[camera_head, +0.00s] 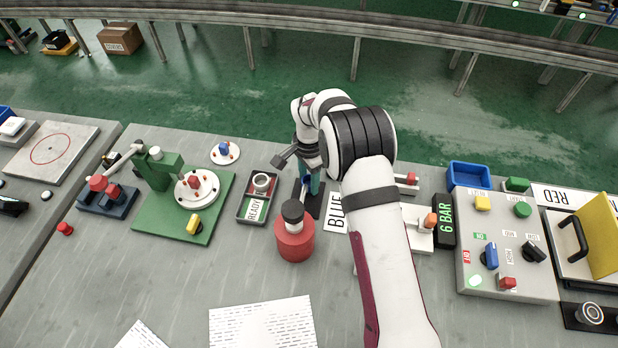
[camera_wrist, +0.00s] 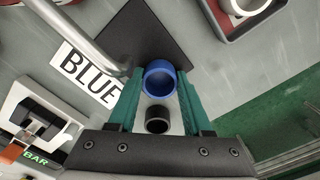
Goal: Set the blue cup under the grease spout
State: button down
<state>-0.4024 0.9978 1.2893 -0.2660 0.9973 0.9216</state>
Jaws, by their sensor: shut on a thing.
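The blue cup (camera_wrist: 160,80) is between the teal fingers of my gripper (camera_wrist: 161,88) in the wrist view, its round open mouth showing. My gripper (camera_head: 307,186) is shut on it, over or on the dark pad (camera_wrist: 150,32). In the head view the arm and fingers hide most of the cup. The grease spout (camera_wrist: 85,35) is a grey metal tube whose end shows close beside the left finger and the cup. It comes from the red grease pot (camera_head: 295,238) with a black top. I cannot tell whether the cup touches the pad.
A tray marked READY (camera_head: 243,218) holding a pale cup stands left of my gripper. A BLUE label (camera_head: 335,212) lies to the right. A green fixture (camera_head: 222,200) is farther left, and a button panel (camera_head: 505,255) is at right. The front bench has papers (camera_head: 263,322).

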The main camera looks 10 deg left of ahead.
jog(key=shift+c, duration=1.6)
grip_release()
notch_tip(320, 180, up, 12)
jog(key=s+d+r+n, duration=0.1)
jog(key=s+d+r, duration=0.9)
jog(key=s, duration=0.1)
jog(key=s+d+n+y, duration=0.1)
jog(key=s+d, duration=0.2)
jog(key=s, duration=0.8)
jog(key=s+d+f+n, duration=0.1)
jog(key=s+d, duration=0.2)
jog(key=s, duration=0.8)
jog(key=shift+f+y, duration=0.15)
jog(key=shift+y, duration=0.25)
